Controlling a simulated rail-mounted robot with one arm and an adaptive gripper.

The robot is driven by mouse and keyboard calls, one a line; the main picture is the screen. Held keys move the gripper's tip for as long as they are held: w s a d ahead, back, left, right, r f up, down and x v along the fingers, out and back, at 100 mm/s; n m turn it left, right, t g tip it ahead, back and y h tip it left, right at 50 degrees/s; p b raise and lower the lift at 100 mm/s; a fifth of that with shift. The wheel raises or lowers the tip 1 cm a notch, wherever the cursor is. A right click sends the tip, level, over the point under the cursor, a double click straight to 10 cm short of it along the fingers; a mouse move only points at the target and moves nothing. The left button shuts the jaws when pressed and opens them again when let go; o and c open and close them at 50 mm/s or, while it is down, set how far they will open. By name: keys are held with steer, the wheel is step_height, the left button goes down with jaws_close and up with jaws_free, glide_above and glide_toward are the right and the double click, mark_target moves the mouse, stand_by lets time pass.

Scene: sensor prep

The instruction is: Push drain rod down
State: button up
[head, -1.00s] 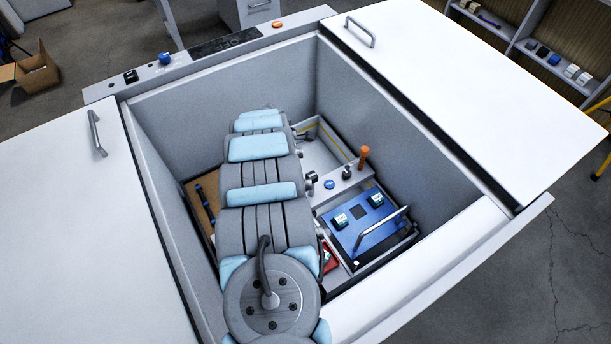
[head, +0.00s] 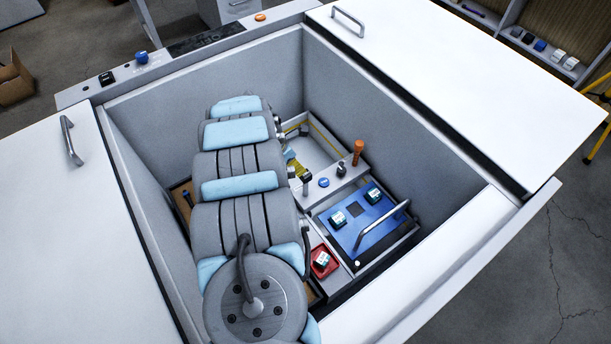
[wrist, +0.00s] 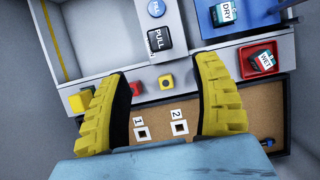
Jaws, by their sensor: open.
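A black block marked PULL (wrist: 158,38) stands beside a blue FILL button (wrist: 156,8) in the wrist view. In the head view, a black-topped knob on a short upright stem (head: 305,177) shows close to my arm. An orange-handled upright rod (head: 358,151) stands further right. I cannot tell for certain which is the drain rod; no label says so. My gripper (wrist: 162,72) has yellow ridged fingers spread wide apart, with nothing between them. Its fingertips are near the PULL block, with no contact visible. In the head view my arm hides most of the gripper.
A blue panel (head: 358,228) with a metal handle lies right of the knobs. A red tray (head: 324,262) holds a WET-marked item. A red button (wrist: 136,88), a yellow button (wrist: 166,81) and a brown board (wrist: 215,115) lie below. Grey walls (head: 375,115) enclose the well.

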mark_target(305, 174)
steer(key=b+x, duration=0.2)
steer(key=x, duration=0.7)
steer(key=shift+f, duration=0.1)
steer(key=shift+b+x, duration=1.25)
steer(key=shift+x, duration=0.4)
